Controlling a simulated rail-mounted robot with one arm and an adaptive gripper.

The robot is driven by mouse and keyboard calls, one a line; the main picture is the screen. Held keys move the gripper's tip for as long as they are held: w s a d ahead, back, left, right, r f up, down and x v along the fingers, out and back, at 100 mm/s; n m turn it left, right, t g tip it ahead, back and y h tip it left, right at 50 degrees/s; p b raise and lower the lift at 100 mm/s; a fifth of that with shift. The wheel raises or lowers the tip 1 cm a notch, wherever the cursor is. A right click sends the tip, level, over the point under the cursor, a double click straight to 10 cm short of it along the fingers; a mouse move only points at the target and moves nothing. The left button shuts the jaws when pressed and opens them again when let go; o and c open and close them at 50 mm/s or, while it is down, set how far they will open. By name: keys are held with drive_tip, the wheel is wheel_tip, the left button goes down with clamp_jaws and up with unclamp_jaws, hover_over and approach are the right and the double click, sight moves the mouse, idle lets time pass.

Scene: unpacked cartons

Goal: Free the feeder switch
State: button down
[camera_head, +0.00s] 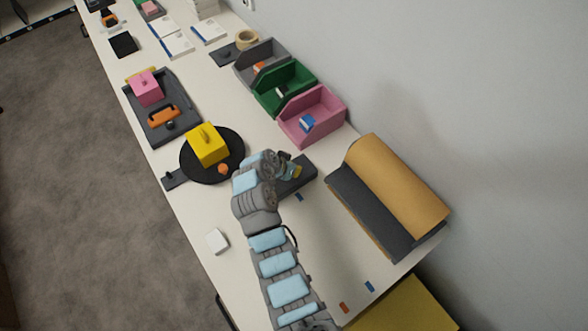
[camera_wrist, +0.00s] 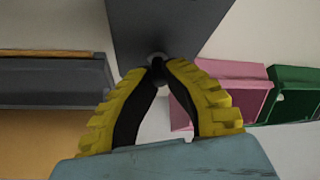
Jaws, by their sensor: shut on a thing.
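A dark grey block (camera_head: 300,177) lies on the table beside my gripper, in front of the pink bin. It fills the top middle of the wrist view (camera_wrist: 165,22). A small round grey knob (camera_wrist: 157,55) sits at its near edge there. My gripper (camera_wrist: 160,69) has its yellow, black-lined fingers drawn together at the tips, shut on the knob. In the head view my gripper (camera_head: 292,169) is at the block, partly hidden by my wrist. No label shows which part is the feeder switch.
A pink bin (camera_head: 325,104), green bin (camera_head: 296,76) and grey bin (camera_head: 251,58) line the wall. A tan roll on a dark holder (camera_head: 403,183) stands right. A black turntable (camera_head: 226,172) carries a yellow block (camera_head: 208,148) to the left. The table front is mostly clear.

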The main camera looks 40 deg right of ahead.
drive_tip(key=shift+a+f+h+b, duration=0.2)
drive_tip(key=shift+h+b, duration=0.1)
drive_tip(key=shift+b, duration=0.25)
drive_tip(key=c, duration=1)
unclamp_jaws()
drive_tip(key=shift+a, duration=0.1)
drive_tip(key=shift+c, duration=0.2)
drive_tip(key=shift+r, duration=0.15)
drive_tip(key=v, duration=1.1)
drive_tip(key=shift+a+r, duration=0.25)
